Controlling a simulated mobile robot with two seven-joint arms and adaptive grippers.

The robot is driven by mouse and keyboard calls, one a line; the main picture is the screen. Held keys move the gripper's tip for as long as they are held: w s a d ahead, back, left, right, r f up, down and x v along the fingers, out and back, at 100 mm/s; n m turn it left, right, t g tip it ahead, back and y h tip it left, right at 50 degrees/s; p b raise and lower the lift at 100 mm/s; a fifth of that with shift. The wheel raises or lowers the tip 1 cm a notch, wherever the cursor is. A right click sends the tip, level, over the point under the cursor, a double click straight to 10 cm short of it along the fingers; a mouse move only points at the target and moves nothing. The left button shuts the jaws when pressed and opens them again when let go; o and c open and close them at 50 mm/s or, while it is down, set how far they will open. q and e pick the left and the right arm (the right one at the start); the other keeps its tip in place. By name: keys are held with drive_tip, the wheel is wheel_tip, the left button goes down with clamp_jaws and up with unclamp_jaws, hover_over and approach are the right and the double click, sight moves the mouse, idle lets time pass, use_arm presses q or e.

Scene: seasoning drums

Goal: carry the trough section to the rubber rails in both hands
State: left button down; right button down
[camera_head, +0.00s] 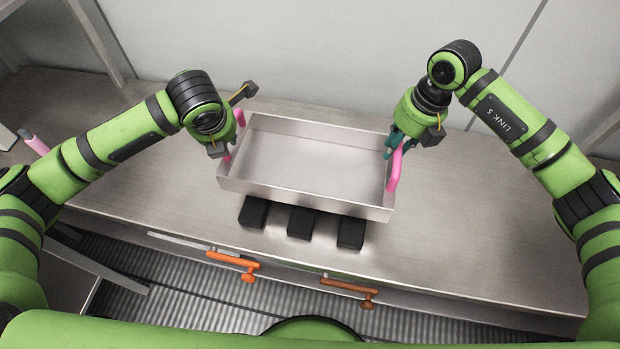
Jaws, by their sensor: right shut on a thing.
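The trough section (305,160) is a shallow, open, empty metal tray with a pink handle at each end. My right gripper (395,145) is shut on the right pink handle (394,172). My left gripper (229,140) is at the left pink handle (239,117); its fingers are mostly hidden, so its grip is unclear. The rubber rails are black blocks: a left one (253,212), a middle one (299,222) and a right one (351,232). Their near ends show below the trough's front wall, which hides the rest. I cannot tell whether the trough touches them.
The metal worktop (470,220) is clear to the right of the trough. Orange handles (236,261) and (349,288) stick out along the counter's front. A pale wall (300,50) stands behind. A pink-ended item (36,143) lies at the far left.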

sight(391, 160)
use_arm(q)
drive_tip(key=shift+s+d+r, duration=0.1)
drive_tip(key=shift+s, duration=0.05)
use_arm(e)
drive_tip(key=shift+d+r, duration=0.1)
drive_tip(key=shift+d, duration=0.1)
